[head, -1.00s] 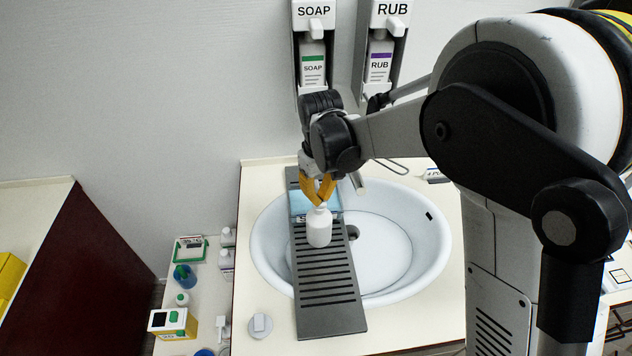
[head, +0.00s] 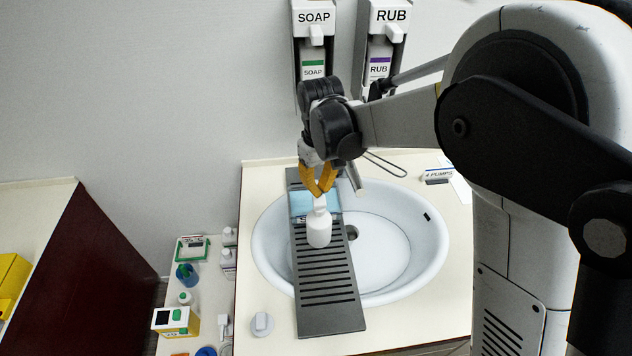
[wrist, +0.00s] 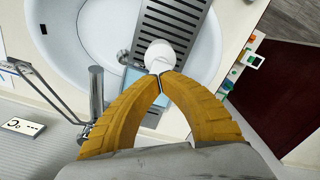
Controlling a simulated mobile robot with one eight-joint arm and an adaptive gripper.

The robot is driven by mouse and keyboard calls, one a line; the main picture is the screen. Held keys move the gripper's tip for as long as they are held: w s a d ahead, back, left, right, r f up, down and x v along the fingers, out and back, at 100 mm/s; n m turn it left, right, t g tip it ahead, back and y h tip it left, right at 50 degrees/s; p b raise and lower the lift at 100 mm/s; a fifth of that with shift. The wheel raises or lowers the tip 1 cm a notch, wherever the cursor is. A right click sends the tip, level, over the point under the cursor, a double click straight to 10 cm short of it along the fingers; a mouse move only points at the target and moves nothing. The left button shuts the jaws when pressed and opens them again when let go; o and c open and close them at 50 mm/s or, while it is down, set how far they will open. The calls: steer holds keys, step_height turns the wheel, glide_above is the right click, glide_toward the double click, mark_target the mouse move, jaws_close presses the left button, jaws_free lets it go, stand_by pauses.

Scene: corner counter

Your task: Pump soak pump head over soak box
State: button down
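A white pump bottle (head: 319,231) stands upright on the grey slatted rack across the sink. Its white pump head (head: 320,203) shows at the top, just under my gripper (head: 319,194). The yellow fingers are closed tip to tip, with nothing visible between them. I cannot tell whether the tips touch the pump head. The light-blue soak box (head: 299,203) sits on the rack right behind the bottle, its label mostly hidden. In the wrist view the fingertips (wrist: 160,76) overlap the edge of the bottle (wrist: 158,55), and the box (wrist: 131,80) is partly hidden behind the fingers.
The rack (head: 331,318) spans the white basin (head: 400,275). A faucet (wrist: 96,95) rises close to my fingers. Soap (head: 314,50) and rub (head: 380,50) dispensers hang on the wall. A "4 PUMPS" card (head: 438,175) stands at the right. A white round item (head: 262,324) lies on the front counter.

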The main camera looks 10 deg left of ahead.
mark_target(319, 200)
steer(key=shift+f, duration=0.1)
steer(key=shift+f+b, duration=1.8)
steer(key=shift+f, duration=0.35)
steer(key=shift+r+p, duration=1.35)
steer(key=shift+r, duration=0.9)
step_height(319, 200, up, 6)
steer(key=p, duration=0.3)
steer(key=shift+d, duration=0.1)
